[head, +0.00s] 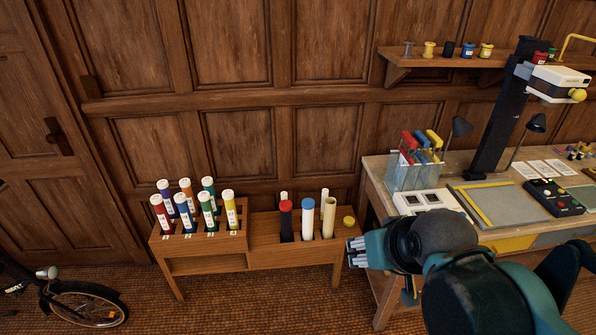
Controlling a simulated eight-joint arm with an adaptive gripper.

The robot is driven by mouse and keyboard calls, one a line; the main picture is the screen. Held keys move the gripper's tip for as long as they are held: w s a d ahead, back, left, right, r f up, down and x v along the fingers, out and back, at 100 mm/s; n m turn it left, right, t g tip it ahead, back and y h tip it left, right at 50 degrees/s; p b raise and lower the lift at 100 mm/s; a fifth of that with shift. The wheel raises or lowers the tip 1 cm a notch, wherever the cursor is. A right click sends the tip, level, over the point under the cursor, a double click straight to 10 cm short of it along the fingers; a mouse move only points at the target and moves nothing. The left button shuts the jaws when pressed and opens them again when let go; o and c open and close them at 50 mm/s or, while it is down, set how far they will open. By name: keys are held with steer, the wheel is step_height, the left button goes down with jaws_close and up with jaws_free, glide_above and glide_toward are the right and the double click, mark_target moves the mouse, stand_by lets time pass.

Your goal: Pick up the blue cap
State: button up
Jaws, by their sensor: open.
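A blue cap (308,203) sits on top of a white tube that stands upright in the right part of the low wooden rack (292,258). A tube with a red cap (286,205) is just left of it, and an uncapped cream tube (329,217) is just right of it.
A yellow cap (349,221) lies at the rack's right end, close above my gripper. A workbench (378,170) with boards and a clear holder (405,178) stands at the right. A bicycle wheel (85,303) is at lower left. The space above the rack is clear.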

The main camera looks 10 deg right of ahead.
steer(key=o, duration=0.3)
steer(key=shift+w+r, duration=0.1)
